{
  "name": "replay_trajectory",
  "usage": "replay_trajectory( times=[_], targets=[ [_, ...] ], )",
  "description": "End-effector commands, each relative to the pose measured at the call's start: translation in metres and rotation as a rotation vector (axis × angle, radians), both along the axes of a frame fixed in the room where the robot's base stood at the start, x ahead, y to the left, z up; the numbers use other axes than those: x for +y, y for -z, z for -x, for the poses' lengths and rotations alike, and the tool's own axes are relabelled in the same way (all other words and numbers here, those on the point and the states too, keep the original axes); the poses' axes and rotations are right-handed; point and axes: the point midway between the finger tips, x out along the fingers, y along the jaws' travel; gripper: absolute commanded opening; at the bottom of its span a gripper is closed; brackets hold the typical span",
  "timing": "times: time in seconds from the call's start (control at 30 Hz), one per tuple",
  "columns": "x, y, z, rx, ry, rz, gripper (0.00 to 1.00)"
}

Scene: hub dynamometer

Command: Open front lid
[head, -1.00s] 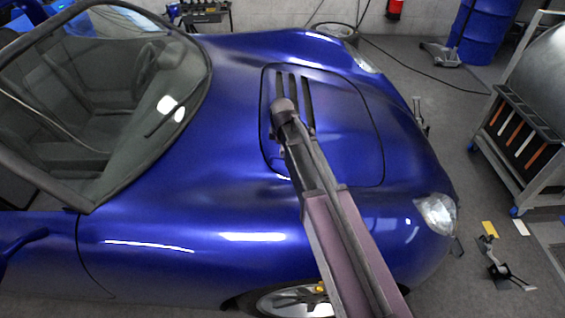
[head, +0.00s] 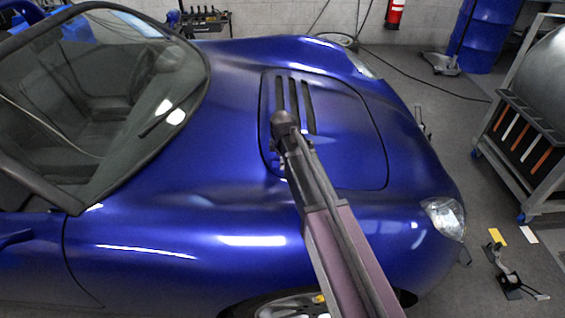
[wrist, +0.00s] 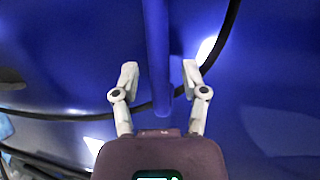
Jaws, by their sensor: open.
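The front lid (head: 345,135) is a blue panel with dark vent slots on the blue car's nose. It lies flush with the bodywork, outlined by a dark seam. My arm reaches over the lid's windshield-side edge, and in the head view my gripper is mostly hidden below the arm's end. In the wrist view my gripper (wrist: 160,75) is open, with its two pale fingers spread. A blue bar (wrist: 158,50) runs between the fingers with a gap on both sides. The dark seam curves behind the fingers.
The windshield (head: 125,90) rises left of the lid. A metal cart (head: 525,140) stands at the right, with a blue drum (head: 485,35) behind it. A small stand (head: 508,280) sits on the floor near the headlight (head: 443,217).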

Motion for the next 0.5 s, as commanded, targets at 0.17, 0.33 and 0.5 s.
replay_trajectory(
  times=[0.17,0.33,0.5],
  targets=[
    [0.0001,0.0004,-0.0002,0.000,0.000,0.000,0.57],
    [0.0001,0.0004,-0.0001,0.000,0.000,0.000,0.48],
    [0.0001,0.0004,-0.0001,0.000,0.000,0.000,0.00]
  ],
)
